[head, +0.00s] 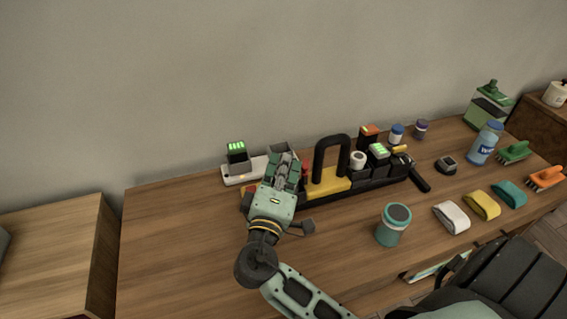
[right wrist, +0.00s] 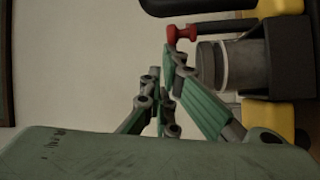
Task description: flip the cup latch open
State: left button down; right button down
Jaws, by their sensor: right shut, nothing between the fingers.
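My right gripper (head: 284,160) reaches over the left end of a long black and yellow caddy (head: 330,184) on the table. In the right wrist view its green fingers (right wrist: 165,75) are shut and empty. Just past the fingertips there, a red knob (right wrist: 182,33) sits beside a grey cup-like cylinder (right wrist: 212,62) in a black holder (right wrist: 285,60). The knob looks very close to one fingertip; I cannot tell whether they touch. The red part also shows in the head view (head: 306,170), partly hidden by my gripper. My left gripper is out of view.
A white charger (head: 236,178) with a green-lit battery (head: 237,150) stands left of the gripper. A black handle (head: 331,142) rises from the caddy. A teal jar (head: 393,225) stands in front. Rolled cloths (head: 451,217) and brushes (head: 546,178) lie right. The table's left part is clear.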

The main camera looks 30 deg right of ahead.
jog(key=shift+s+n+t+y, duration=0.2)
jog(key=shift+n+t+y, duration=0.1)
jog(key=shift+t, duration=0.1)
jog(key=shift+s+d+y, duration=0.1)
jog(key=shift+s+y, duration=0.05)
jog(key=shift+y, duration=0.15)
jog(key=s+n+t+y, duration=0.1)
jog(key=d+n+t+y, duration=0.1)
jog(key=y, duration=0.1)
jog(key=s+n+t+y+b, duration=0.1)
jog(key=n+y, duration=0.1)
jog(key=shift+s+d, duration=0.2)
jog(key=shift+s, duration=0.1)
dwell(0.5)
